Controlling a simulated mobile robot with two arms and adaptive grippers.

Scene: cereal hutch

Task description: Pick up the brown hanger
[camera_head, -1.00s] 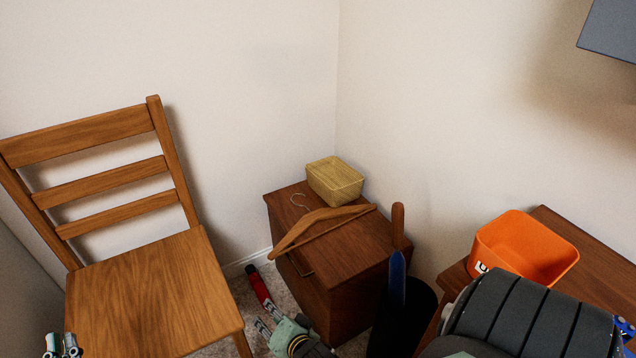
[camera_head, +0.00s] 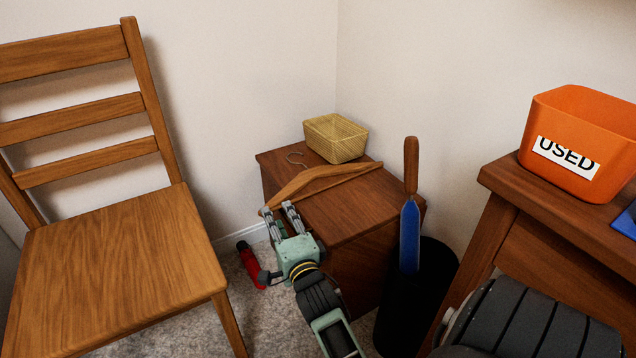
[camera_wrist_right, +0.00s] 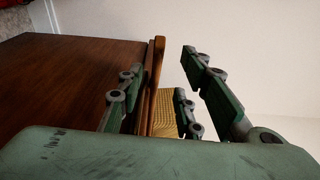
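The brown wooden hanger (camera_head: 325,177), with a thin metal hook, lies on top of the small brown cabinet (camera_head: 350,210), its near end at the cabinet's front left edge. My right gripper (camera_head: 278,210) is open at that near end. In the right wrist view the hanger (camera_wrist_right: 156,80) shows edge-on between the spread fingers (camera_wrist_right: 163,64), with gaps beside it. I cannot tell whether a finger touches it. My left gripper is not in view.
A yellow basket (camera_head: 336,139) sits at the cabinet's back. A black bin (camera_head: 440,270) holding a blue umbrella-like item (camera_head: 410,235) stands right of it. A wooden chair (camera_head: 120,265) is left, a red object (camera_head: 250,264) on the floor. An orange "USED" box (camera_head: 560,125) sits on a table at right.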

